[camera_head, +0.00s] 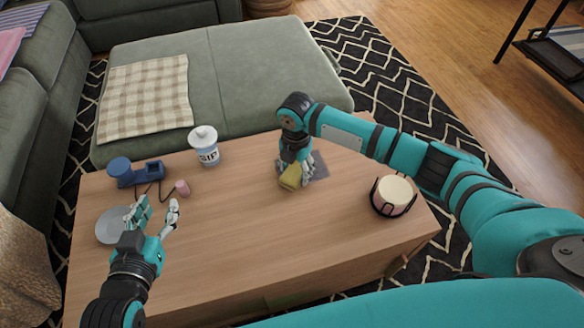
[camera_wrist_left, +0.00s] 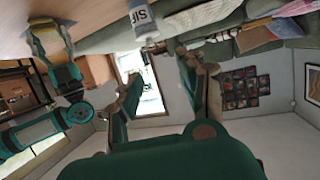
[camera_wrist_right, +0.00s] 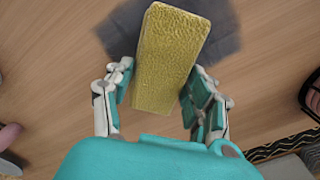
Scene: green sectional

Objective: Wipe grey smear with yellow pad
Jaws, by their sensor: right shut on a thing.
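The yellow pad (camera_head: 291,177) is held by my right gripper (camera_head: 300,163), low over the wooden table. In the right wrist view the pad (camera_wrist_right: 168,60) sits between the two fingers (camera_wrist_right: 160,85). The grey smear (camera_head: 320,166) is a dark patch on the tabletop beside and behind the pad. In the right wrist view the smear (camera_wrist_right: 226,22) shows on both sides of the pad's far end, which hides its middle. I cannot tell whether the pad touches the table. My left gripper (camera_head: 156,208) is open and empty above the table's left side.
The wooden table (camera_head: 235,225) has clear room in its middle and front. A white lidded canister (camera_head: 206,150), a blue object (camera_head: 122,173), a pink cup (camera_head: 182,188) and a grey plate (camera_head: 110,226) stand left. A candle in a black holder (camera_head: 393,194) stands right, near my right arm.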

